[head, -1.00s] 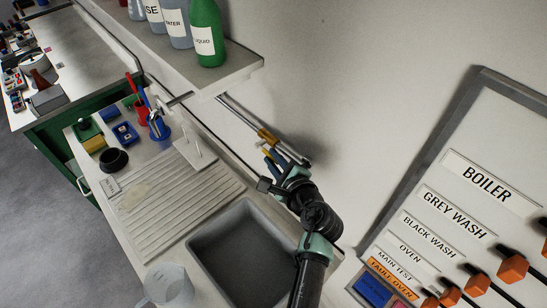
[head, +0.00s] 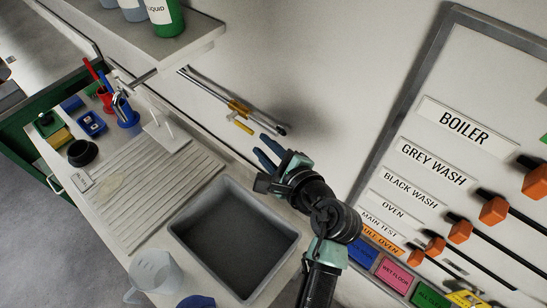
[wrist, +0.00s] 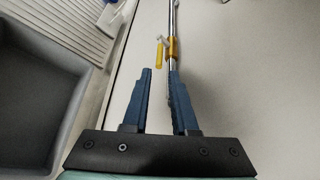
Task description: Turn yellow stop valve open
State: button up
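The yellow stop valve (head: 238,107) sits on a metal pipe (head: 207,87) on the wall above the counter. It also shows in the wrist view (wrist: 174,47), with its yellow handle (wrist: 159,54) beside the pipe and roughly parallel to it. In the head view the handle (head: 240,123) hangs just below the pipe. My gripper (head: 264,147) is open and empty, with its blue fingers pointing towards the valve. In the wrist view the handle lies just beyond the gap between the fingertips (wrist: 160,68), and I see no contact.
A grey sink (head: 235,235) and a ribbed drainboard (head: 165,190) lie below left. A tap (head: 122,108), cups and a clear jug (head: 155,272) stand on the counter. A shelf (head: 150,50) with bottles is above. A switch panel (head: 405,110) is at right.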

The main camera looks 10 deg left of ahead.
jog(key=shift+b+v, duration=0.35)
jog(key=shift+v, duration=1.55)
